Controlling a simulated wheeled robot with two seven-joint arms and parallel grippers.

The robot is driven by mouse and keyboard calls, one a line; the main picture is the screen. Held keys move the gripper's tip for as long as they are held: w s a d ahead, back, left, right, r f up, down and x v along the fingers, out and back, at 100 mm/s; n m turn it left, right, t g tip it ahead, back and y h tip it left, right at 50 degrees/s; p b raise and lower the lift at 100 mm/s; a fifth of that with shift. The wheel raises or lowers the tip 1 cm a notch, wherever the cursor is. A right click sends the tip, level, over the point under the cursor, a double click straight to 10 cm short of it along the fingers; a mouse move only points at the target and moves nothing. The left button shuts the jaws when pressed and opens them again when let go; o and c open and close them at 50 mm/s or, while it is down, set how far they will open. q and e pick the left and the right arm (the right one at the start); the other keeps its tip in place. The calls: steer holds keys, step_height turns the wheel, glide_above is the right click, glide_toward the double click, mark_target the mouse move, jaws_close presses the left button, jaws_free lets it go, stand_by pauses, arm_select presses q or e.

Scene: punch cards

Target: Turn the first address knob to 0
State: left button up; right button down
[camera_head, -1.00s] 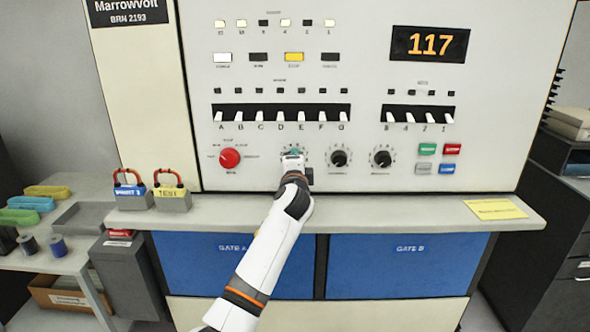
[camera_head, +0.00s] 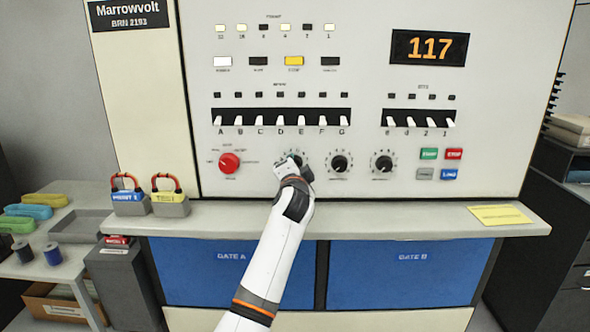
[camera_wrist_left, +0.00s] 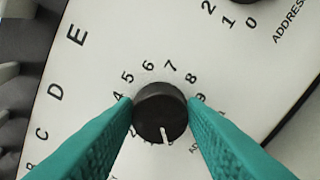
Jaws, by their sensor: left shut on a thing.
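The first address knob is a black round knob with a white pointer mark, on the white panel; it shows in the left wrist view (camera_wrist_left: 160,112). My left gripper (camera_wrist_left: 163,105) has its two teal fingers shut on opposite sides of the knob. The pointer faces the bottom of the wrist picture; digits 4 to 8 show around the knob's upper side, and the marks near the pointer are too small or hidden to read. In the head view my left gripper (camera_head: 291,165) covers most of this knob. My right gripper is not in view.
Two more black knobs (camera_head: 340,163) (camera_head: 383,162) stand to the right and a red knob (camera_head: 229,163) to the left. A row of white switches (camera_head: 280,120) is above. A grey ledge (camera_head: 400,222) runs below, with two padlock-like blocks (camera_head: 129,204) at left. The display (camera_head: 429,46) reads 117.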

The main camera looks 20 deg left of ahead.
arm_select(q)
steer(key=o, duration=1)
steer(key=shift+s, duration=0.1)
steer(key=b+v, duration=0.1)
steer(key=v, duration=1.1)
